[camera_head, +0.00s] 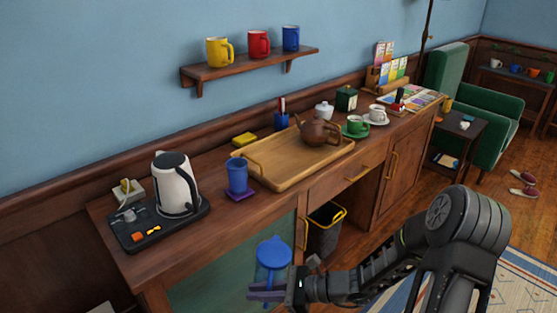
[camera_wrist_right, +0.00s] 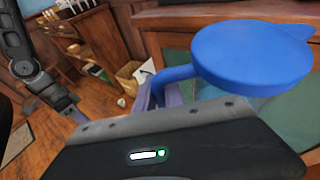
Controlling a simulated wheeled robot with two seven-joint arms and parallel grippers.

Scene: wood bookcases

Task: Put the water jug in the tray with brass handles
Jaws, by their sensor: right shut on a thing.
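The water jug (camera_head: 273,256) has a round blue lid and a clear bluish body, and is in front of the sideboard's green panel. My right gripper (camera_head: 268,291) is shut on the jug, at its handle side, and holds it up off the floor. In the right wrist view the blue lid (camera_wrist_right: 252,58) is large at the upper right, and the fingers are partly hidden. The wooden tray (camera_head: 331,158) with brass handles lies on the sideboard, with a brown teapot (camera_head: 318,131) standing in it. My left gripper (camera_wrist_right: 68,108) shows small at the left of the wrist view; its jaws are unclear.
Left of the tray stand a blue cup (camera_head: 237,177) on a purple coaster and a white kettle (camera_head: 176,184) on a black tray. Green and white cups (camera_head: 356,125) are at its right. A bin (camera_head: 325,229) stands under the sideboard. The tray has bare room beside the teapot.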

